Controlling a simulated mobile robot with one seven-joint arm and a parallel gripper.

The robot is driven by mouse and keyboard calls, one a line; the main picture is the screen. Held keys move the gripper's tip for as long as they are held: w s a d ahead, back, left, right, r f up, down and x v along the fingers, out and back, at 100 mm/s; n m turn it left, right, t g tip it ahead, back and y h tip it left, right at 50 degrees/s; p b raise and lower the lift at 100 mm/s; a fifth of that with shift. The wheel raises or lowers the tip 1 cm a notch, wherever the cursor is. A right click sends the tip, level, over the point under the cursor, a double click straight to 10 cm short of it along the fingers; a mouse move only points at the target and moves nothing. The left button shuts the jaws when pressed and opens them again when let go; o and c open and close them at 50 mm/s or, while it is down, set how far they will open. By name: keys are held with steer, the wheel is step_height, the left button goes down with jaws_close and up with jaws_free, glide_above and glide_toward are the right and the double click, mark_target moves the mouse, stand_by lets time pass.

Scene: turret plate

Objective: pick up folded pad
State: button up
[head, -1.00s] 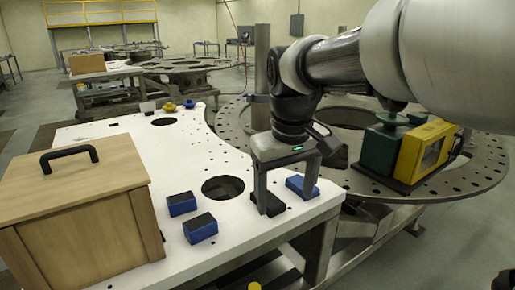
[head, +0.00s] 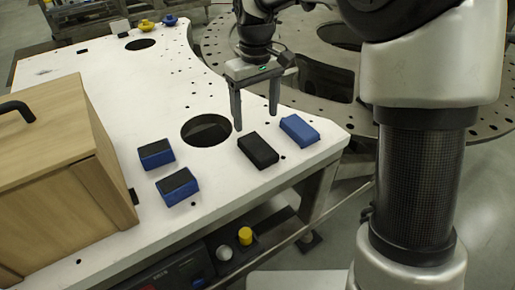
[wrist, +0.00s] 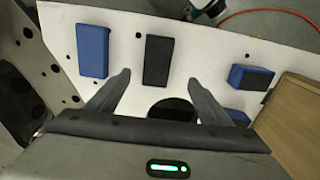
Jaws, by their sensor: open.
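A flat black pad (head: 258,149) lies on the white plate near its front right corner. A flat blue pad (head: 299,130) lies just right of it; I cannot tell for certain which of them is the folded pad. My gripper (head: 255,120) is open and empty, fingers pointing down, above and behind the black pad in the head view. In the wrist view my gripper (wrist: 160,78) has its fingers spread, with the black pad (wrist: 158,60) ahead between their tips. The blue pad (wrist: 92,50) is to the left there. Both pads are fully visible.
Two blue blocks with dark tops (head: 156,153) (head: 177,187) sit left of the black pad. A round hole (head: 206,131) opens in the white plate (head: 130,80) beside them. A wooden box (head: 60,170) with a black handle stands at the left.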

glide_above(257, 145)
steer(key=f, duration=0.4)
steer(key=shift+s+a+f, duration=0.1)
steer(key=shift+s+f, duration=0.25)
steer(key=shift+f, duration=0.05)
steer(key=shift+w+f+b, duration=0.15)
steer(key=shift+w+f, duration=0.05)
steer(key=shift+f, duration=1.3)
steer(key=shift+w+f+b, duration=0.15)
steer(key=shift+f, duration=1.3)
steer(key=c, duration=1.1)
